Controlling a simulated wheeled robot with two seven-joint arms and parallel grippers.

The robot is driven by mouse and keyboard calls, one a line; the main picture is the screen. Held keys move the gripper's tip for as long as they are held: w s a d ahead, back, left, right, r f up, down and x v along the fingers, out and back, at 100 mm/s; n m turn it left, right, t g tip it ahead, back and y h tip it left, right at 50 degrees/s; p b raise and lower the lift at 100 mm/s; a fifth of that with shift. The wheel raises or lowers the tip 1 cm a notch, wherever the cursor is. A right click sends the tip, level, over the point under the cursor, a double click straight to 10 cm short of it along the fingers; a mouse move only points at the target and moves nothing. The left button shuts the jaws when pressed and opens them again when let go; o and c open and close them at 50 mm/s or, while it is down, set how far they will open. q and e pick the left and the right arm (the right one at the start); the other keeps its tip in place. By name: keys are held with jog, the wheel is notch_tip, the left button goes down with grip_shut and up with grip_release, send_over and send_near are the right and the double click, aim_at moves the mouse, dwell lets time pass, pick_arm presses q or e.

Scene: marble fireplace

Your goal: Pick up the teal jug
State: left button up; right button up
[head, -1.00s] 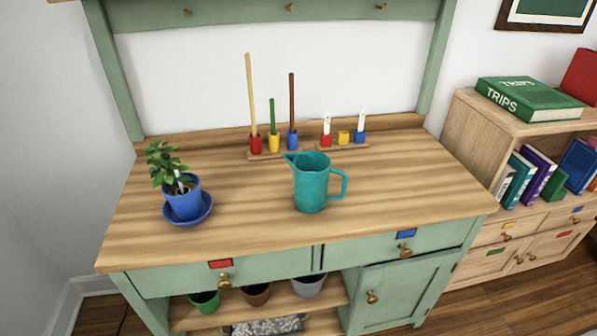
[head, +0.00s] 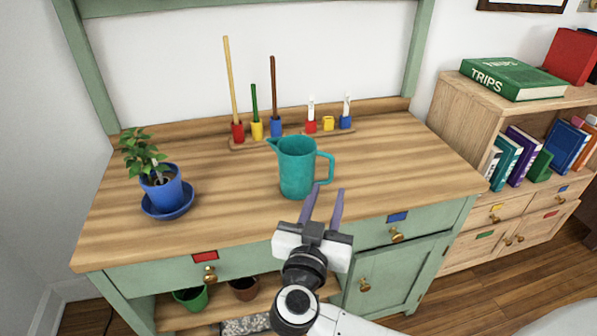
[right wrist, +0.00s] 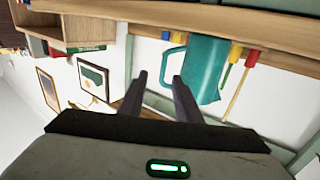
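The teal jug (head: 297,168) stands upright on the wooden bench top, its handle to the right and its spout to the left. In the right wrist view the jug (right wrist: 203,68) appears tilted, just beyond the fingers. My right gripper (head: 323,190) is open and empty, in front of the jug and slightly to its right. Its two fingers point toward the jug, with the handle side near the fingertips. In the right wrist view the fingers (right wrist: 159,78) are apart with nothing between them. My left gripper is not in view.
A potted plant in a blue pot (head: 161,188) on a blue saucer stands at the left of the bench (head: 230,225). Wooden holders with coloured cups and sticks (head: 257,130) stand along the back. A bookcase (head: 440,100) is at the right. The bench top around the jug is clear.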

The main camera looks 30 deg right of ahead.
aim_at(331, 171)
jog(key=x, duration=0.4)
jog(key=shift+d, duration=0.1)
jog(key=x, duration=0.2)
jog(key=b+x, duration=0.1)
jog(key=x, duration=0.1)
jog(key=shift+w, duration=0.4)
jog(key=shift+w+d+b, duration=0.1)
jog(key=shift+w+b, duration=0.1)
jog(key=shift+b, duration=0.1)
jog(key=shift+r, duration=0.1)
jog(key=shift+c, duration=0.3)
jog(key=c, duration=0.7)
grip_shut()
